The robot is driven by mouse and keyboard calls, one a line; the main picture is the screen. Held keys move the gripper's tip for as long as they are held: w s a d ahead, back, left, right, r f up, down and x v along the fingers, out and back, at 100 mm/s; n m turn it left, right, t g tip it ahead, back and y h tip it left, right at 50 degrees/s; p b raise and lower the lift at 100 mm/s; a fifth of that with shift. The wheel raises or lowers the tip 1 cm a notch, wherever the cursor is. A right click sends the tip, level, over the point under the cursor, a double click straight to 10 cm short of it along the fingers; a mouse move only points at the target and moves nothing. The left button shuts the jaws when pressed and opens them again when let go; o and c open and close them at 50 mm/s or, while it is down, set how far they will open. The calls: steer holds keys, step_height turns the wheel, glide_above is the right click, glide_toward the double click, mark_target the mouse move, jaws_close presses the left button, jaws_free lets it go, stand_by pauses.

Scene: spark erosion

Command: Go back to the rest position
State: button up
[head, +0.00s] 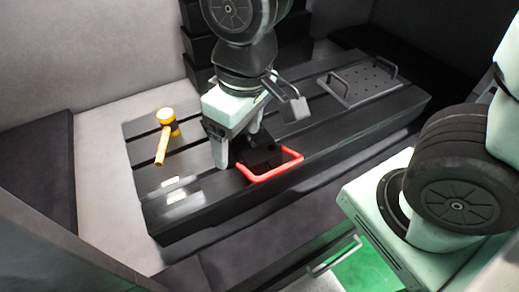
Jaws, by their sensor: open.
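My gripper (236,150) is over the dark slotted table, fingers pointing down. It is open, with a black block (262,154) at its fingers. One finger comes down on the block's left side. The block has a red handle (276,173) that sticks out toward the front right. The gripper hides part of the block, so I cannot tell whether the fingers touch it. My arm comes down from the top of the picture.
A yellow-headed mallet (167,123) lies on the left of the slotted table (190,205). A grey perforated plate with handles (358,84) is at the back right. Pale walls surround the table. A green surface (362,268) shows at the lower right.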

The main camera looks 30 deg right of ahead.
steer(key=s+n, duration=0.1)
steer(key=s, duration=0.5)
steer(key=shift+s+d+r+n+g+h, duration=0.2)
steer(key=shift+d+n+g+h, duration=0.1)
steer(key=shift+d+n+g, duration=0.1)
steer(key=shift+w+f, duration=0.1)
step_height(320, 180, down, 6)
steer(key=b, duration=0.5)
steer(key=shift+r+b, duration=0.25)
steer(key=shift+b, duration=0.1)
